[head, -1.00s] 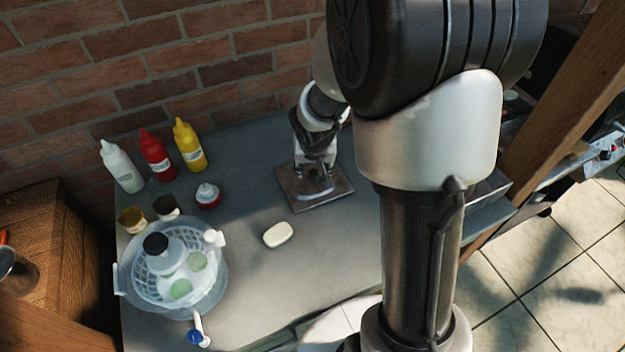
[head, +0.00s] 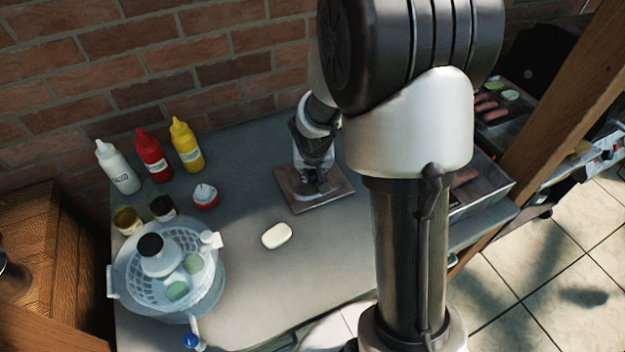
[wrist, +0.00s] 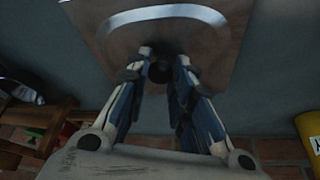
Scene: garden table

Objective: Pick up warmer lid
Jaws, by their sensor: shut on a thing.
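In the wrist view the lid (wrist: 215,62) fills the top, with a raised rounded panel. My gripper's fingertips (wrist: 160,66) are shut on the lid's small dark knob. Whether the lid is clear of the table I cannot tell.
White, red and yellow bottles (head: 186,147) stand by the brick wall. A small red-and-white jar (head: 206,197), a pale soap-like block (head: 276,236) and a white basket (head: 135,287) are left of the lid. An open metal warmer (head: 490,195) with food is at right.

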